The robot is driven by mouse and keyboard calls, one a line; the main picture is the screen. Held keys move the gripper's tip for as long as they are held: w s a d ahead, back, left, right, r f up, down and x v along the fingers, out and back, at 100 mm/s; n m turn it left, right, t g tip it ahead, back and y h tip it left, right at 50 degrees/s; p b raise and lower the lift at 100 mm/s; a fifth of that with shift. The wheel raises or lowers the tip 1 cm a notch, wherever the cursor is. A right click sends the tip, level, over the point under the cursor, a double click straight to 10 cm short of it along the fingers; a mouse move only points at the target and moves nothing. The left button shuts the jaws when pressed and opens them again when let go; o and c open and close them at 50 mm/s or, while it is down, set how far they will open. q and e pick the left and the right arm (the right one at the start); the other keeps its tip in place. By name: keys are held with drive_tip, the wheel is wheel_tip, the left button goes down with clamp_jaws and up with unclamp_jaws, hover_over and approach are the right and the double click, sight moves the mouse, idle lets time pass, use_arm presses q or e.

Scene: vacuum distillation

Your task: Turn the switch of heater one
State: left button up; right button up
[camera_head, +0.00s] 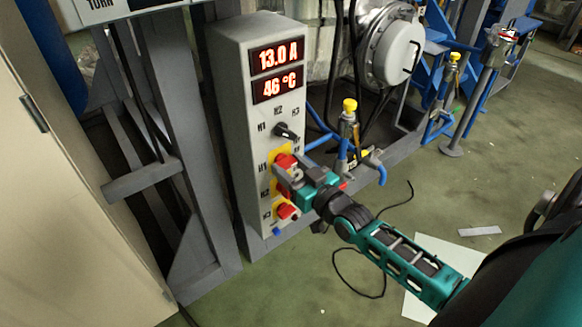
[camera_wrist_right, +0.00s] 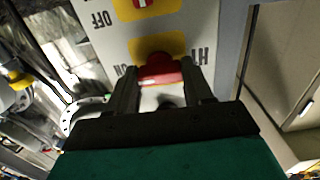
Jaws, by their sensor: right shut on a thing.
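The grey control box (camera_head: 235,140) shows 13.0 A and 46 °C on red displays. Below them is a column of red switches on yellow plates, labelled H1, H2 and H3. My right gripper (camera_head: 286,175) reaches the panel from the right. In the right wrist view its two fingers (camera_wrist_right: 160,88) are shut on the red switch of heater one (camera_wrist_right: 160,69), beside an upside-down H1 label. The switch also shows in the head view (camera_head: 286,161). The gripper covers most of the middle switch in the head view. My left gripper is out of view.
A black selector knob (camera_head: 286,131) sits above the switches. The lower red switch (camera_head: 286,211) is just below my gripper. A yellow-topped valve with blue pipes (camera_head: 349,106) stands close to the right. A grey frame (camera_head: 190,150) is at the left.

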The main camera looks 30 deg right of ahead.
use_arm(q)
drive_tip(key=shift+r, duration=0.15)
use_arm(e)
drive_tip(key=shift+r+n+p, duration=0.2)
drive_tip(key=shift+n+p, duration=0.8)
drive_tip(key=shift+p, duration=0.05)
drive_tip(key=n+p, duration=0.2)
drive_tip(key=n, duration=0.1)
drive_tip(key=shift+n, duration=0.3)
drive_tip(key=n+p, duration=0.1)
drive_tip(key=n, duration=0.2)
drive_tip(key=shift+f+n+p, duration=0.1)
drive_tip(key=shift+n+p, duration=0.2)
drive_tip(key=shift+p, duration=0.1)
drive_tip(key=n, duration=0.4)
drive_tip(key=shift+f+n, duration=0.1)
drive_tip(key=shift+n, duration=0.2)
drive_tip(key=n, duration=0.3)
drive_tip(key=shift+n, duration=0.3)
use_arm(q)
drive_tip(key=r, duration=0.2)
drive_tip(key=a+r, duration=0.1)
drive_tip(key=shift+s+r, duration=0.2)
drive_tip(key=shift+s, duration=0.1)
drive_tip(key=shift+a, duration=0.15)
use_arm(e)
drive_tip(key=shift+n, duration=0.4)
drive_tip(key=o, duration=1)
